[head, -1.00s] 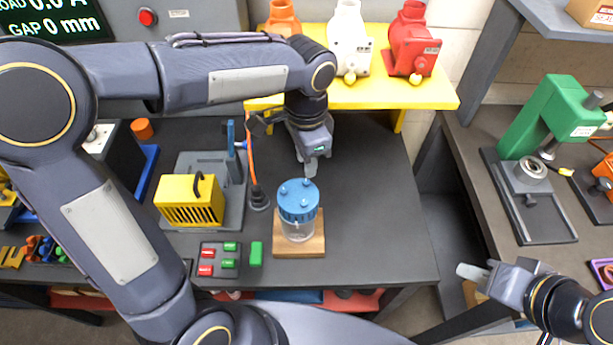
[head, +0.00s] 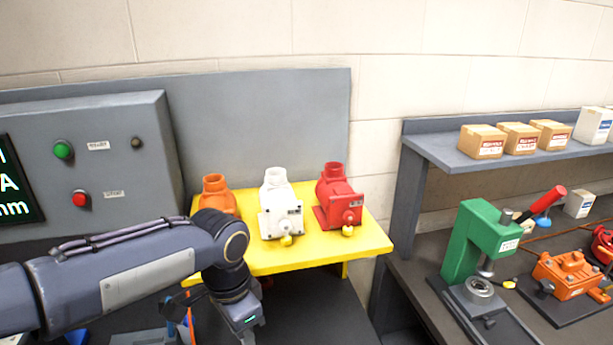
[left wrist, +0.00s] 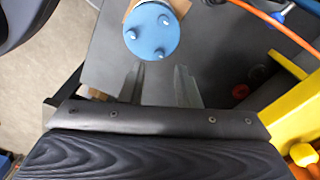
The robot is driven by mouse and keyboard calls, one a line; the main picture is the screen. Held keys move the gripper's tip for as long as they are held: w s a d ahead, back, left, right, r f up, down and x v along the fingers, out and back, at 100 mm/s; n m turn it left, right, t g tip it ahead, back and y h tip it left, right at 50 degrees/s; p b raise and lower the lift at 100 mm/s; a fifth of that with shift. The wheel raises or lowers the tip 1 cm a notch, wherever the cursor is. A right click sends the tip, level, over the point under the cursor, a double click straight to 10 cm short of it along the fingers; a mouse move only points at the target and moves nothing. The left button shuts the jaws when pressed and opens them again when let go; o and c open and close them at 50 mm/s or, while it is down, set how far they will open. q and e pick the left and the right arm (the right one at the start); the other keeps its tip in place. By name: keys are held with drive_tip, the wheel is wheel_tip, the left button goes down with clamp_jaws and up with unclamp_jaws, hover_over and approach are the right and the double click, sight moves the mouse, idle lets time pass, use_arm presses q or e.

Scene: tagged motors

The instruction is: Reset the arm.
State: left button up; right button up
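My left arm (head: 130,280) reaches in from the left in the head view, its wrist bent down in front of the yellow shelf. The left gripper hangs at the bottom edge there, its fingertips cut off. In the left wrist view the left gripper (left wrist: 159,80) has its two fingers apart, with only dark bench top between them. A round blue lid with small knobs (left wrist: 152,34) lies beyond the fingertips, apart from them. My right gripper is out of view.
A yellow shelf (head: 300,258) holds orange (head: 218,195), white (head: 280,205) and red (head: 338,197) motors. A grey control box (head: 95,160) stands left. A green press (head: 480,245) and an orange device (head: 568,275) occupy the right bench. Cartons (head: 482,142) line the upper shelf.

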use_arm(q)
drive_tip(key=s+a+f+n+t+h+b, duration=0.1)
drive_tip(key=s+a+f+n+t+b, duration=0.1)
drive_tip(key=s, duration=0.5)
drive_tip(key=s+a+f+n+t+h+b, duration=0.1)
drive_tip(key=s+a+f+n+t+h, duration=0.1)
drive_tip(key=s+n, duration=0.6)
drive_tip(key=a+f+n+t, duration=0.1)
drive_tip(key=a+f, duration=0.1)
drive_tip(key=a, duration=0.1)
drive_tip(key=shift+a+b, duration=0.35)
drive_tip(key=shift+b, duration=0.05)
